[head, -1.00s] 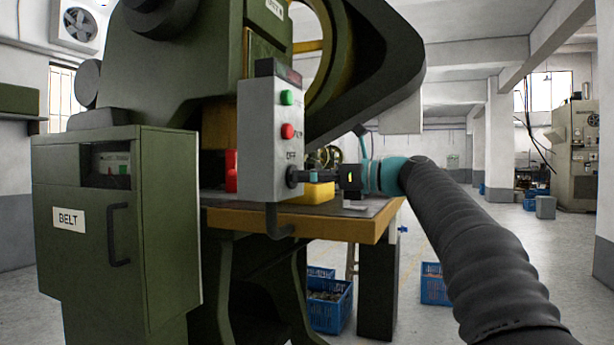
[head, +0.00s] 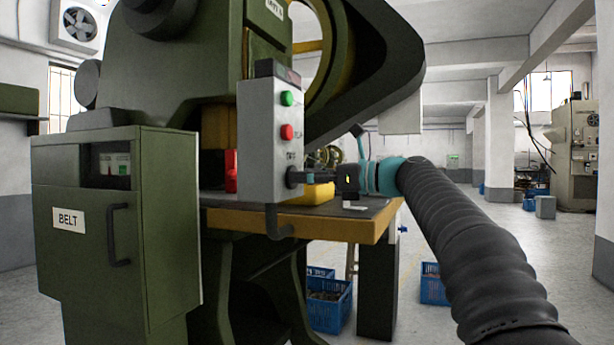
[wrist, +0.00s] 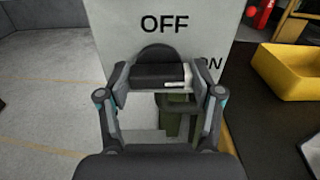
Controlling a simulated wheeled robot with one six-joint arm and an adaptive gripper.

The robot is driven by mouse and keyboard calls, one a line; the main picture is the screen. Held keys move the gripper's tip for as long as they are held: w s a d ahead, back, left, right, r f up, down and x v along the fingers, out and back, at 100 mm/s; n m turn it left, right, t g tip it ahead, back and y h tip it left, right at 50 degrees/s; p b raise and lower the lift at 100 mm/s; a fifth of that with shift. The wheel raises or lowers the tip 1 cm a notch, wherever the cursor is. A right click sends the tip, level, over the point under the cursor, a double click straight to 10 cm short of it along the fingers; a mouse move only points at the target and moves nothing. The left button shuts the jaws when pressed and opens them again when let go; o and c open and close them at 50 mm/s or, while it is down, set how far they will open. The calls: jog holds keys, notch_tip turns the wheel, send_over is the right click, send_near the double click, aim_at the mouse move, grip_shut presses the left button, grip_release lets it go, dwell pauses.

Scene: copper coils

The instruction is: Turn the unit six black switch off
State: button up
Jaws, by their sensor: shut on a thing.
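The black switch (wrist: 158,72) sits on a grey control box (head: 258,150), under the printed word OFF and beside a partly hidden ON in the wrist view. In the head view the switch (head: 293,178) is a small dark knob low on the box. My gripper (wrist: 160,85) is shut on the switch, with one finger on each side. A white pointer mark shows on the knob, toward the right. In the head view my gripper (head: 318,179) reaches the box from the right. No unit number can be read.
Green and red buttons (head: 287,132) are above the switch on the box. A yellow bin (wrist: 290,70) stands on the wooden-edged table (head: 300,224) to the right. A green BELT cabinet (head: 160,220) is at left, and blue crates (head: 328,306) lie on the floor.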

jog(key=shift+s+a+f+n+b, duration=0.15)
jog(key=shift+n+b, duration=0.15)
jog(key=shift+n, duration=4)
jog(key=shift+s+d+n+b, duration=0.1)
jog(key=shift+n+b, duration=0.2)
jog(key=shift+n, duration=4)
jog(key=o, duration=1.1)
jog(key=shift+o, duration=0.2)
jog(key=v, duration=1.2)
